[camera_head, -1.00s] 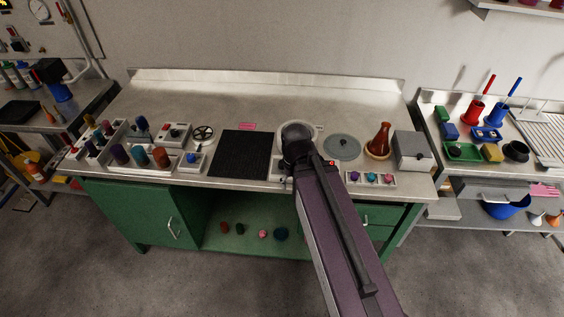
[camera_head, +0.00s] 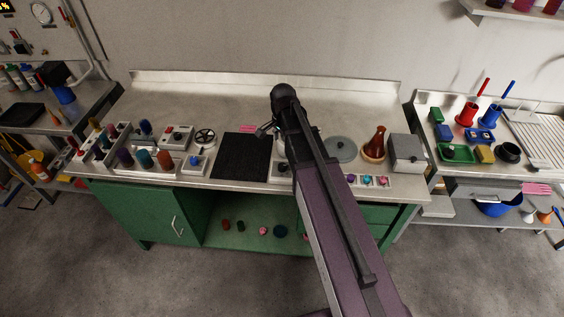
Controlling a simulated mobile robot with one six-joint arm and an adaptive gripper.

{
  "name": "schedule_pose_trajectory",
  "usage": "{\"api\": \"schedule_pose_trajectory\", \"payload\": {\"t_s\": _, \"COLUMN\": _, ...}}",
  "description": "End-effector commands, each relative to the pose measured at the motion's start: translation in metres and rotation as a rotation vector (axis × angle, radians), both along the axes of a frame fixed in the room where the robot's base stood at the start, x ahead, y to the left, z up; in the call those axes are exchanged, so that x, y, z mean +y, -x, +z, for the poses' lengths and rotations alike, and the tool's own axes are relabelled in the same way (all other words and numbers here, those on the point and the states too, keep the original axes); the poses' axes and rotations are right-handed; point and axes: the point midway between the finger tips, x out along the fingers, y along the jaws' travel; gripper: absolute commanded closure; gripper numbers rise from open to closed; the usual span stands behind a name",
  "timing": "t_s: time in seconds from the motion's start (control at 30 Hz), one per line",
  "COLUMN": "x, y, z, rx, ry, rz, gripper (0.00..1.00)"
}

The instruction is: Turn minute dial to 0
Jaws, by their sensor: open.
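My arm reaches up from the bottom over the steel bench, and its wrist is above the bench's middle. My gripper (camera_head: 267,130) shows small and grey left of the wrist, open and above the bench near the back edge of the black mat; nothing shows between its fingers. No dial can be read as the minute dial at this size. A dark knob (camera_head: 282,167) sits on a light unit just left of my arm, and a blue knob (camera_head: 195,160) sits on a small box left of the mat. My arm hides part of the bench behind it.
A black mat (camera_head: 240,157) lies on the bench (camera_head: 240,96). A spoked handwheel (camera_head: 205,138) and racks of coloured bottles stand left. A grey lid (camera_head: 340,149), a brown flask (camera_head: 376,142) and a grey box (camera_head: 407,149) stand right. The bench's back strip is clear.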

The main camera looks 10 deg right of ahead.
Motion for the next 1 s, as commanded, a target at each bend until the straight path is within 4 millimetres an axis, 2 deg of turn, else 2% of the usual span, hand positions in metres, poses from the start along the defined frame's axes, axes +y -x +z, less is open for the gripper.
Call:
{"api": "schedule_pose_trajectory", "payload": {"t_s": 0.13, "x": 0.000, "y": -0.009, "z": 0.004, "rx": 0.000, "ry": 0.000, "rz": -0.061, "gripper": 0.19}}
{"api": "schedule_pose_trajectory", "payload": {"t_s": 0.57, "x": 0.001, "y": -0.009, "z": 0.003, "rx": 0.000, "ry": 0.000, "rz": -0.070, "gripper": 0.19}}
{"api": "schedule_pose_trajectory", "payload": {"t_s": 1.0, "x": 0.001, "y": -0.009, "z": -0.016, "rx": 0.000, "ry": 0.000, "rz": -0.068, "gripper": 0.19}}
